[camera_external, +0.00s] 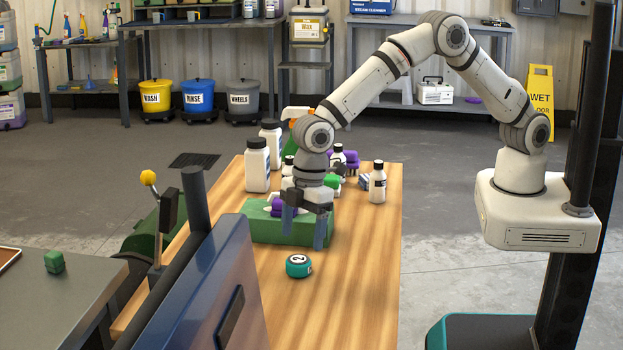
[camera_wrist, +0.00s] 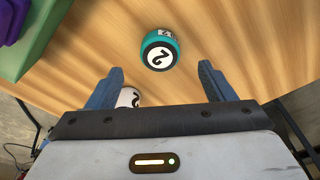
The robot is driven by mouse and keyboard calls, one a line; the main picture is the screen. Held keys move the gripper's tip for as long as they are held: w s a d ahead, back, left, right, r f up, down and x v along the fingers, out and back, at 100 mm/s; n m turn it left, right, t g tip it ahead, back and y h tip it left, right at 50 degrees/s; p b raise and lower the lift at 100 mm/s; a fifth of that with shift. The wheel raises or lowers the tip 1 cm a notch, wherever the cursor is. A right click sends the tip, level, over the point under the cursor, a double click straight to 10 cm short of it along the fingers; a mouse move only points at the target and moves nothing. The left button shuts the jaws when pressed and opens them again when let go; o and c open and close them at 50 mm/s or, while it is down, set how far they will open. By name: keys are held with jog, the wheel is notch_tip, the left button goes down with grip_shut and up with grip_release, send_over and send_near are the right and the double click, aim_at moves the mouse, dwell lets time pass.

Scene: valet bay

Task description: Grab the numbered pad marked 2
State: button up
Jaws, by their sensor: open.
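The teal pad marked 2 (camera_external: 298,265) lies on the wooden table in front of the green box. In the wrist view the pad (camera_wrist: 160,50) is ahead of the fingers, roughly centred between them, with its white number disc showing. My gripper (camera_external: 305,228) is above the table beside the green box, higher than the pad. In the wrist view its blue fingers (camera_wrist: 160,82) are apart with nothing held between them. A second round item with a white, marked face (camera_wrist: 128,97) shows partly behind the left finger; its mark cannot be read.
The green box (camera_external: 262,228) holds purple and white items behind the pad. White bottles (camera_external: 257,165) and a black-capped bottle (camera_external: 377,182) stand farther back. A blue panel (camera_external: 215,285) rises at the left. The wooden table (camera_external: 350,285) is clear right of the pad.

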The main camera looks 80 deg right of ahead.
aim_at(299, 259)
jog(key=f, duration=0.4)
jog(key=a+f+p, duration=0.1)
jog(key=f, duration=0.1)
jog(key=shift+w+f, duration=0.3)
jog(key=shift+w, duration=0.05)
jog(key=c, duration=1.1)
